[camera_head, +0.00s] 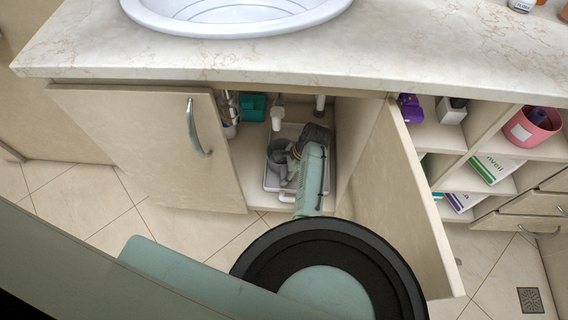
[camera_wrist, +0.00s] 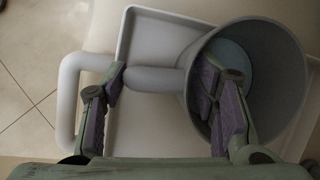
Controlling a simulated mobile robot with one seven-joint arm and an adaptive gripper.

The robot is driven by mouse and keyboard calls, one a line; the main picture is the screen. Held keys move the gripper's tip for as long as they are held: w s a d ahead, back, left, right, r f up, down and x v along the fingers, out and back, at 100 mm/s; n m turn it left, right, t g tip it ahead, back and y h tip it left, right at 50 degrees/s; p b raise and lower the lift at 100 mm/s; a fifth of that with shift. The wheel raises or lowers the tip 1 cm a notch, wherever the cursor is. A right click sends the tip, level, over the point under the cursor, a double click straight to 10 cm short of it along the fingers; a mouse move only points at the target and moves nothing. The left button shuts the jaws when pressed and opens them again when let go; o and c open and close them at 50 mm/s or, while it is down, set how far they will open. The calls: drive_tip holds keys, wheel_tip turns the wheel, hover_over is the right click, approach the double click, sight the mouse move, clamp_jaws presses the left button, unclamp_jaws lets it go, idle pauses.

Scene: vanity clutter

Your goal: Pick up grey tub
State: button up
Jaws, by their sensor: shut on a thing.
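The grey tub (camera_wrist: 288,70) is a round, open-topped vessel with a stub like a handle on its left side in the wrist view. In the head view the tub (camera_head: 277,152) is inside the open cabinet under the sink, over a white tray (camera_head: 274,184). My gripper (camera_wrist: 160,80) is shut on the tub: one finger is inside its mouth, the other at the outer end of the stub. In the head view my gripper (camera_head: 294,153) is partly hidden by my wrist. I cannot tell whether the tub touches the tray.
The cabinet's left door (camera_head: 150,145) and right door (camera_head: 405,190) flank the arm. A teal box (camera_head: 253,107) and pipes stand behind. The countertop (camera_head: 410,50) overhangs. Shelves with a pink pot (camera_head: 530,128) are at right.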

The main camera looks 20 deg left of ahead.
drive_tip(key=shift+a, duration=0.15)
drive_tip(key=c, duration=0.3)
drive_tip(key=shift+r, duration=0.1)
